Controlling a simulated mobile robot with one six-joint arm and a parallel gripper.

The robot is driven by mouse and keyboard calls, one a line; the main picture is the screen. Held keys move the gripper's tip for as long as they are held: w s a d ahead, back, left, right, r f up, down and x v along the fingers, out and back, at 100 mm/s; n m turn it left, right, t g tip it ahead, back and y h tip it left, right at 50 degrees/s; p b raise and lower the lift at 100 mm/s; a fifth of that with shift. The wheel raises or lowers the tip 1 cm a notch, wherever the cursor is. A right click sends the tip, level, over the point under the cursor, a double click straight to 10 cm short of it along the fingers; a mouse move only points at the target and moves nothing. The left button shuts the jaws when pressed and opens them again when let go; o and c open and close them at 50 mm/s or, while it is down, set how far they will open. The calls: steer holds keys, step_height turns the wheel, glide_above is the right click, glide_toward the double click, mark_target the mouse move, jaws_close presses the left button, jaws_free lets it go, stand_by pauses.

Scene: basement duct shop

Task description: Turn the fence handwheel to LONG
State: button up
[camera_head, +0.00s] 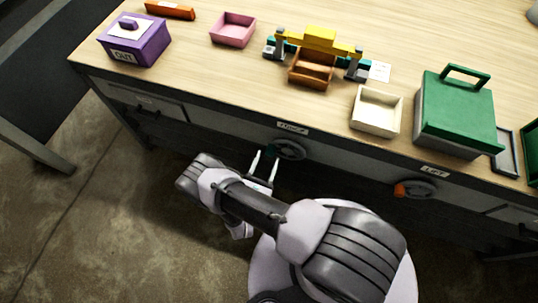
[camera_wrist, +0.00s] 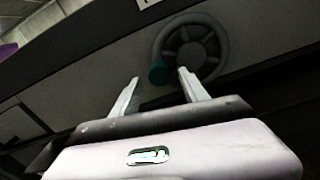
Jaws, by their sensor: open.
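The fence handwheel (camera_head: 291,150) is a dark spoked wheel on the front of the bench, under a small white label (camera_head: 293,126) that I cannot read clearly. It also shows in the wrist view (camera_wrist: 190,47), with a teal knob (camera_wrist: 157,71) at the lower left of its rim. My gripper (camera_head: 264,162) is open and empty, just left of and below the wheel. In the wrist view the knob appears between the two fingertips (camera_wrist: 160,76), seemingly a little beyond them. I cannot tell whether they touch it. No LONG mark is readable.
A second handwheel (camera_head: 418,190) with an orange knob sits to the right under another label. On the bench top (camera_head: 200,62) are a purple box (camera_head: 150,48), a pink tray (camera_head: 233,26), a yellow-topped fixture (camera_head: 320,40), a cream tray (camera_head: 362,118) and a green-lidded box (camera_head: 458,108).

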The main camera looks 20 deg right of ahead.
mark_target(269, 155)
steer(key=shift+x, duration=1.55)
jaws_close()
